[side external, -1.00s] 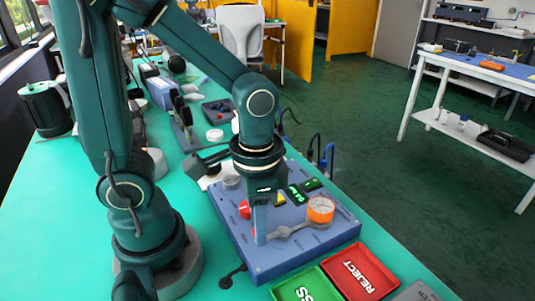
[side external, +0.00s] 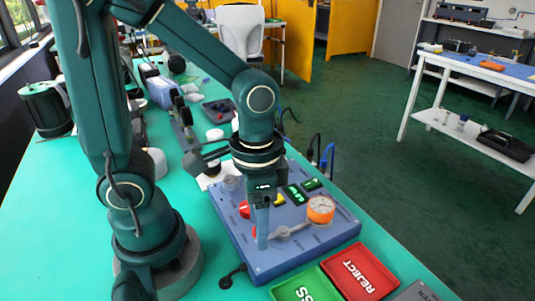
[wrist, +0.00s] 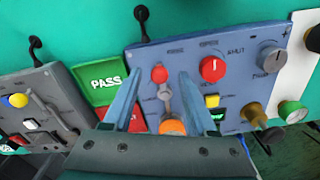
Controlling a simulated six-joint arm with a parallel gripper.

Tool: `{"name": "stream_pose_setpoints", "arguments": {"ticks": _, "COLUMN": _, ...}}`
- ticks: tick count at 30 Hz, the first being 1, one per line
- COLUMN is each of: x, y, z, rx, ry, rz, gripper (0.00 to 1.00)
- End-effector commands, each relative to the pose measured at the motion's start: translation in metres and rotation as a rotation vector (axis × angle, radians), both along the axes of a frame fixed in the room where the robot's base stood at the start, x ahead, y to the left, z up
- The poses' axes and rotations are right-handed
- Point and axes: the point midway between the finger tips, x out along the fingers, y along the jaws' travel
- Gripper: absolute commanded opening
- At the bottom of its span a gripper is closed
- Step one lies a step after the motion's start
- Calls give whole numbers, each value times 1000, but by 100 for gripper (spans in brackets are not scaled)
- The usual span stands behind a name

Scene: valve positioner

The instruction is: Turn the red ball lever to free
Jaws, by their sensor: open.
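The lever has a red ball (wrist: 159,74) at its end and a grey arm (wrist: 165,97) on the blue panel (side external: 229,233). In the wrist view the ball sits between the tips of my open gripper (wrist: 160,78), with a visible gap to each finger. In the side view my gripper (side external: 261,243) points down at the near-left end of the lever arm (side external: 288,232), and the fingers mostly hide the ball. An orange-rimmed gauge (side external: 320,209) stands by the lever's other end; it also shows in the wrist view (wrist: 172,127). The lever's small labels are unreadable.
A red knob (wrist: 213,69), a yellow button (wrist: 212,101) and a grey knob (wrist: 271,57) share the panel. Green PASS (side external: 305,288) and red REJECT (side external: 360,270) trays lie in front of it.

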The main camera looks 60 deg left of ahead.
Motion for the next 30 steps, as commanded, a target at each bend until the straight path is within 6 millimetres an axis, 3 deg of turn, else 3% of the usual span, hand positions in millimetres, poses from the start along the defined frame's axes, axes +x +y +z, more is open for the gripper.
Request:
{"name": "stream_pose_setpoints", "arguments": {"ticks": 12, "x": 1, "y": 0, "z": 44, "rx": -1, "ry": -7, "rz": 0, "gripper": 58}}
{"name": "stream_pose_setpoints", "arguments": {"ticks": 24, "x": 1, "y": 1, "z": 48, "rx": -1, "ry": -6, "rz": 3, "gripper": 58}}
{"name": "stream_pose_setpoints", "arguments": {"ticks": 30, "x": 1, "y": 7, "z": 65, "rx": -15, "ry": -117, "rz": 46, "gripper": 58}}
